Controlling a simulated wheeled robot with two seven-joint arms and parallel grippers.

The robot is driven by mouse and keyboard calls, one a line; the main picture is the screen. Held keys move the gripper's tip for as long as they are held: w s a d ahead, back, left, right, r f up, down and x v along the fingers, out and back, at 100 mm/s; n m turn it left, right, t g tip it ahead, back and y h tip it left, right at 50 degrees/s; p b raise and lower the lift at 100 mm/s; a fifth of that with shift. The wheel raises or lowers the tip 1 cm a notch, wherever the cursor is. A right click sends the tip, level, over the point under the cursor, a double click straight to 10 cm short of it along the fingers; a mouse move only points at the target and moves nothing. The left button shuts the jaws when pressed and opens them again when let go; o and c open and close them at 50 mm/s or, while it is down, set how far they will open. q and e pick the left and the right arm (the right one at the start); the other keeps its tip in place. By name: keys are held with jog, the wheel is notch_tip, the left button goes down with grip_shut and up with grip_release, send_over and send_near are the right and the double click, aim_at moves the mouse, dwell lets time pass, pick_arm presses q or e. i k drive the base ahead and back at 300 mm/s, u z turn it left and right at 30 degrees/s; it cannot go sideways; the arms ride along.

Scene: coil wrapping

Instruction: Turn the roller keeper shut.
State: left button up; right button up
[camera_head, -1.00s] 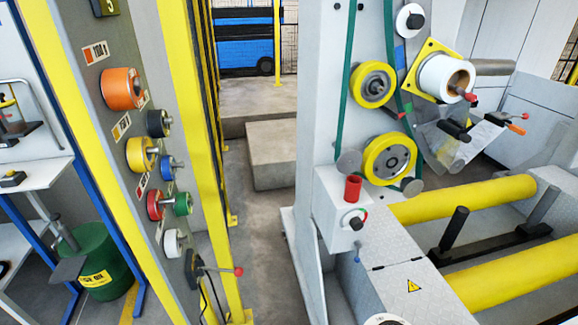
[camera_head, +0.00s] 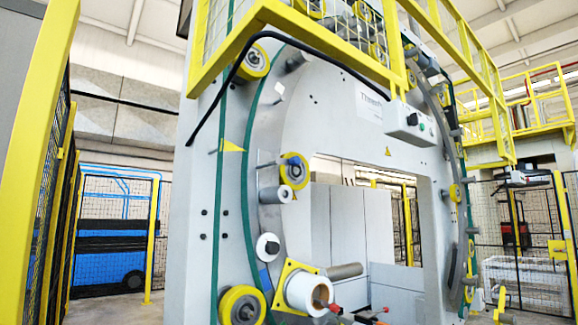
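A white roll (camera_head: 306,291) sits on a yellow square plate (camera_head: 283,282) low on the ring of the grey wrapping machine. A small red-tipped part (camera_head: 335,308) shows at the roll's open end, at the bottom of the view. It may be the roller keeper, but I cannot tell whether it is turned open or shut. An orange-tipped handle (camera_head: 381,323) is cut off by the bottom edge. Neither of my grippers is in view.
The machine's ring frame (camera_head: 237,150) fills the middle, with yellow-rimmed rollers, including one at the lower left (camera_head: 242,305). A control box (camera_head: 411,124) hangs at the upper right of the opening. Yellow railings (camera_head: 240,50) cross above. Mesh fencing (camera_head: 110,235) stands left.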

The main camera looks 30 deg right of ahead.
aim_at(295, 161)
jog(key=z, duration=0.45)
jog(key=k, duration=0.6)
jog(key=z, duration=1.6)
jog(key=i, duration=1.05)
jog(key=u, duration=0.15)
